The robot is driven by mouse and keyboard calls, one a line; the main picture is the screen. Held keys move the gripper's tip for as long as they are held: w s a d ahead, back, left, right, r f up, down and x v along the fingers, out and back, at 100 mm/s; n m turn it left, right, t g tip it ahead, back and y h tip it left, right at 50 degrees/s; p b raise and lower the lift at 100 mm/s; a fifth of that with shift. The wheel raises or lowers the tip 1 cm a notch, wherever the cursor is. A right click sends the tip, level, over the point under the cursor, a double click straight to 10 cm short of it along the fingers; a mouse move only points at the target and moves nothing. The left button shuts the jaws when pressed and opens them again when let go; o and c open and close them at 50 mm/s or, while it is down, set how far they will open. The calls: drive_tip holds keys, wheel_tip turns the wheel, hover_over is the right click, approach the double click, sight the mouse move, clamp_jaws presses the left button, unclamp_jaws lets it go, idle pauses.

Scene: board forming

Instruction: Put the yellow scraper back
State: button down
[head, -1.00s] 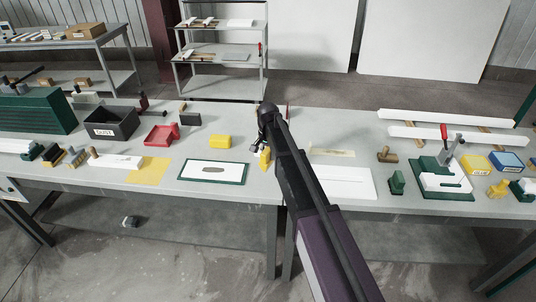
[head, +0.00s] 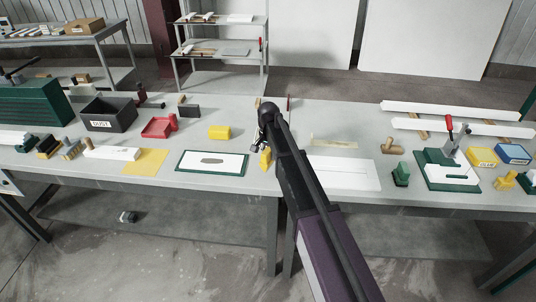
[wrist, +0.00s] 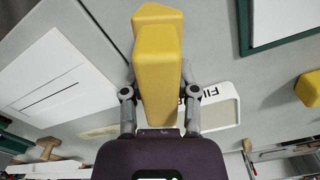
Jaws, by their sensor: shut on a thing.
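My gripper (wrist: 158,82) is shut on the yellow scraper (wrist: 158,50), a chunky yellow piece that fills the middle of the wrist view. In the head view the scraper (head: 265,158) is a small yellow patch below the dark wrist, just right of the green-framed board. It seems to be held above the table, but its height is unclear. In the wrist view a pale tray with a partly covered label starting "FIL" (wrist: 222,115) lies behind the scraper on the table. My arm hides part of the table in the head view.
A green-framed white board (head: 190,168) lies to the left and a white slotted sheet (head: 343,172) to the right. A yellow block (head: 219,132), a red tray (head: 158,128) and a black bin (head: 106,115) stand left. A green clamp fixture (head: 452,172) stands right.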

drive_tip(key=shift+f+b, duration=1.15)
drive_tip(key=shift+f, duration=0.25)
drive_tip(key=shift+f+b, duration=0.35)
drive_tip(key=shift+c, duration=1.5)
unclamp_jaws()
drive_tip(key=o, duration=0.3)
drive_tip(key=shift+r+p, duration=0.25)
drive_tip(key=shift+p, duration=0.05)
